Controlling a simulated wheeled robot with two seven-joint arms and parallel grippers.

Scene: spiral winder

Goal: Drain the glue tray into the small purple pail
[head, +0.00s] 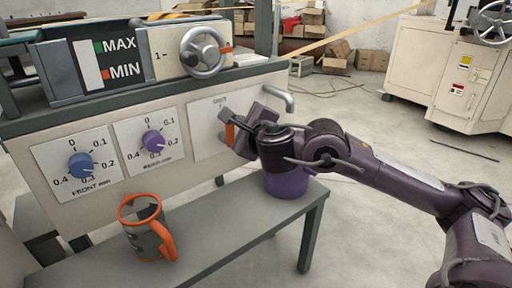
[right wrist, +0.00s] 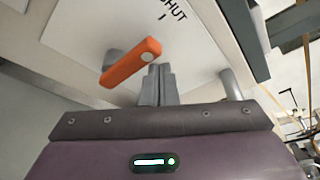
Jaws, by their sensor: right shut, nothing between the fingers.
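The glue tray's housing (head: 35,140) carries a MAX/MIN level window (head: 90,65). Low on its front, a white plate with small lettering, reading SHUT in the right wrist view (right wrist: 175,15), bears an orange lever (head: 229,132), also in that view (right wrist: 130,63). My right gripper (head: 236,122) is at the lever; in the right wrist view its grey fingers (right wrist: 157,82) are shut and empty, right beside the lever's end. Whether they touch it I cannot tell. A grey spout (head: 278,96) sticks out right of the plate. The purple pail (head: 286,184) stands on the bench, partly hidden by my right arm. My left gripper is out of view.
An orange-rimmed mug (head: 147,228) stands on the grey bench (head: 215,232), left of the pail. Blue (head: 80,166) and purple (head: 154,140) dials sit on the front, with a handwheel (head: 204,53) above. A cream machine (head: 450,75) stands at the back right.

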